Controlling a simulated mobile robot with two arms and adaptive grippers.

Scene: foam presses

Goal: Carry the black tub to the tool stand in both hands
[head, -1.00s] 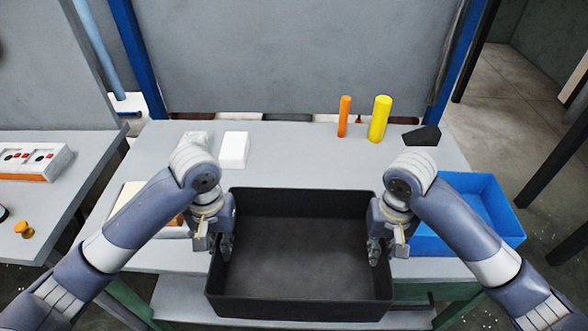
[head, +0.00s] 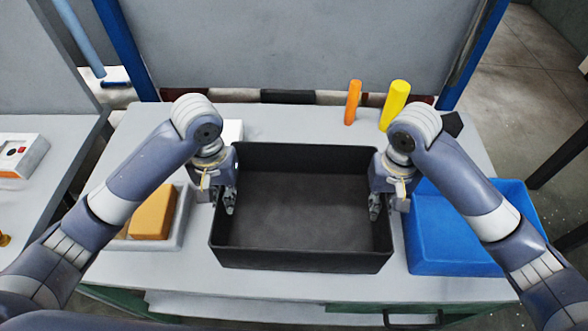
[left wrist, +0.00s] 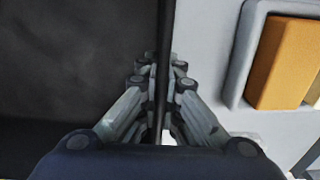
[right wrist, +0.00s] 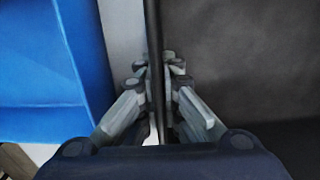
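The black tub (head: 300,255) is empty and sits in the middle of the head view, over the grey tabletop; I cannot tell whether it touches the table. My left gripper (head: 230,205) is shut on the tub's left wall. In the left wrist view the fingers (left wrist: 160,85) lie on both sides of that wall. My right gripper (head: 375,208) is shut on the tub's right wall. In the right wrist view its fingers (right wrist: 155,75) also pinch the wall from both sides. I cannot make out which thing is the tool stand.
A blue bin (head: 450,245) stands close to the tub's right. A pale tray (head: 183,225) with an orange-yellow block (head: 153,212) lies to its left. An orange cylinder (head: 353,102) and a yellow cylinder (head: 395,105) stand at the back. A white block (head: 233,131) is partly hidden.

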